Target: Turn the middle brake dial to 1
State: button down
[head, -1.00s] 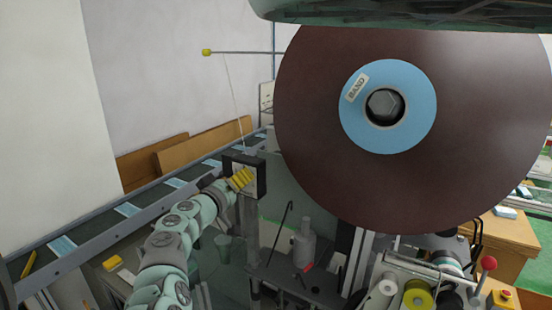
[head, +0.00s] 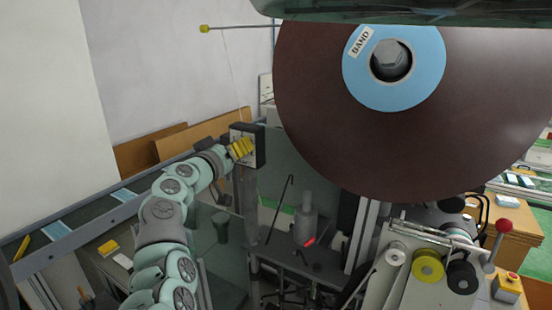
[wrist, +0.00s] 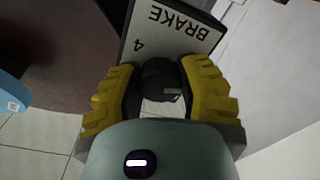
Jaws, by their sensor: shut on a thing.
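My gripper (wrist: 160,90) has its yellow fingers closed on both sides of a dark round brake dial (wrist: 160,78) in the wrist view. The dial carries a pale pointer line that lies roughly sideways, toward the right in that view. Behind it is a pale plate (wrist: 185,38) reading BRAKE upside down, with a 4 at its left. The other numbers are hidden by the gripper. In the head view my gripper (head: 240,149) is at the face of the small dark-edged brake box (head: 261,145), which hides the dial. I see only one dial, so I cannot confirm it is the middle one.
A large brown reel (head: 330,135) with a blue BAND hub hangs right of the box. A conveyor (head: 85,222) runs on the left. A grey bottle-shaped part (head: 305,222) stands below right. A red-knobbed lever (head: 504,227) is at far right.

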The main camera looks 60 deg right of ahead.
jog(key=m+b, duration=0.1)
jog(key=b, duration=0.3)
jog(key=f+m+b, duration=0.1)
jog(key=m+b, duration=0.1)
jog(key=b, duration=0.2)
jog(key=shift+b, duration=0.3)
jog(key=m+b, duration=0.4)
jog(key=b, duration=0.9)
jog(key=m+b, duration=0.1)
jog(key=b, duration=0.3)
jog(key=shift+r, duration=0.1)
jog(key=shift+r+m+b, duration=0.2)
jog(key=shift+m+b, duration=0.4)
jog(key=shift+b, duration=0.5)
jog(key=shift+r, duration=0.1)
jog(key=c, duration=0.5)
grip_release()
jog(key=shift+r, duration=0.1)
